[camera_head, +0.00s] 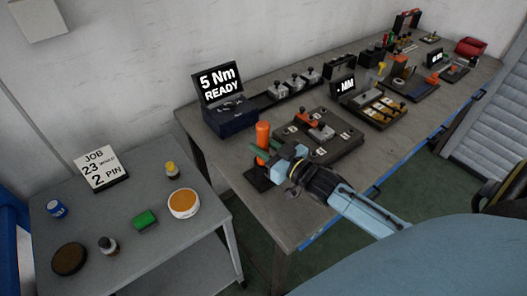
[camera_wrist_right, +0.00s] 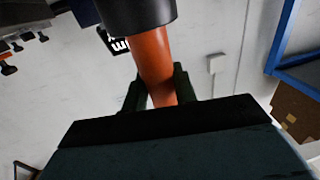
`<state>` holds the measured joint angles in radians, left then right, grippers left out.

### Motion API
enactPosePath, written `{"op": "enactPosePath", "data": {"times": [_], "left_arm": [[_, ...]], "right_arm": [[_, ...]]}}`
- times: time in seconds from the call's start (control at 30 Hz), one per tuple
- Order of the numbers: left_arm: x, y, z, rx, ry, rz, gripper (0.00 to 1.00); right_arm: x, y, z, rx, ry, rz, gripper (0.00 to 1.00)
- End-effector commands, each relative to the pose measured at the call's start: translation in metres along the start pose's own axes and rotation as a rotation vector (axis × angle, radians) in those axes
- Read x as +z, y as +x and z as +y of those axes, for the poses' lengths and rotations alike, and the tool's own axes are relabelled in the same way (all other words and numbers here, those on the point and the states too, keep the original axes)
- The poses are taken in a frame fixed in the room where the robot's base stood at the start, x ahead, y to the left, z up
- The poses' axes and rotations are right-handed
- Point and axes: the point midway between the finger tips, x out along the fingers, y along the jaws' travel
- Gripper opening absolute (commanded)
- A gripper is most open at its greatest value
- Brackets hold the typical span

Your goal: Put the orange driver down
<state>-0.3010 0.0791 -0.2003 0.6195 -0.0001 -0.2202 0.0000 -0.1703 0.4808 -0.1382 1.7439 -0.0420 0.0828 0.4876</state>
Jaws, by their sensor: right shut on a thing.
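The orange driver (camera_head: 263,136) stands upright at the near left corner of the grey workbench, above a small black base (camera_head: 257,180). I cannot tell whether its lower end touches the base. My right gripper (camera_head: 262,150) reaches in from the right and is shut on the driver's orange body. In the right wrist view the driver (camera_wrist_right: 153,60) runs up between the two dark fingers (camera_wrist_right: 160,92), with a black collar at the top of the picture. My left gripper is not in view.
Close to the driver are a dark fixture plate (camera_head: 318,152) and a "5 Nm READY" display (camera_head: 220,86). Several other trays and tools fill the workbench further right. A lower side table (camera_head: 190,235) at left holds a job sign (camera_head: 101,167), a green block (camera_head: 145,220) and several small containers.

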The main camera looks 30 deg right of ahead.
Motion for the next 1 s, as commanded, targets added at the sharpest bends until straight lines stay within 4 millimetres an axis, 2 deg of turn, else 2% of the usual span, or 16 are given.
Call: {"op": "enactPosePath", "data": {"times": [0.13,0.5,0.53,0.67,1.0], "left_arm": [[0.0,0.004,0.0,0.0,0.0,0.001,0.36],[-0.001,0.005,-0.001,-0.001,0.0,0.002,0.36],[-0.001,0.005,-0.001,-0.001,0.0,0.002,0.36],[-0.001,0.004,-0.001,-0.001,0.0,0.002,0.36],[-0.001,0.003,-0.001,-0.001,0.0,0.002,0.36]], "right_arm": [[0.012,0.001,0.0,-0.001,-0.001,0.005,0.0],[0.016,0.001,0.0,-0.001,-0.001,0.005,0.0],[0.017,0.0,0.0,0.0,-0.001,0.001,0.32],[0.016,0.0,0.0,0.0,-0.001,0.001,0.49],[0.013,0.0,0.0,0.0,-0.002,0.001,0.49]]}}
